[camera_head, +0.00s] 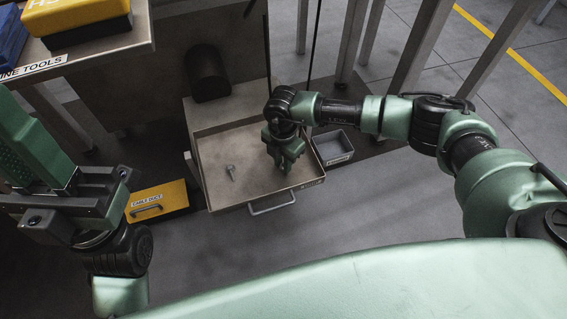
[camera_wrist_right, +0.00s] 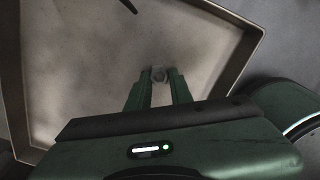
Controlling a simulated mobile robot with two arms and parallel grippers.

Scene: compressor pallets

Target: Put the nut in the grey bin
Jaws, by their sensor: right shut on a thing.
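The nut (camera_wrist_right: 159,74) shows in the right wrist view as a small, roundish grey piece between my right fingertips (camera_wrist_right: 156,80). My right gripper (camera_head: 284,172) is shut on it, pointing down over the right part of the open metal drawer (camera_head: 211,154). In the head view the nut is hidden by the gripper. The grey bin (camera_head: 333,148) is a small open box just right of the drawer, beside my right gripper. Its inside looks empty. My left arm shows at the left of the head view, but its fingertips do not.
A grey bolt-like piece (camera_head: 231,172) lies in the drawer. The drawer has a front handle (camera_head: 272,204) and raised walls. A yellow labelled box (camera_head: 158,201) stands left of it. A bench with yellow and blue cases is at upper left. Table legs stand behind the bin.

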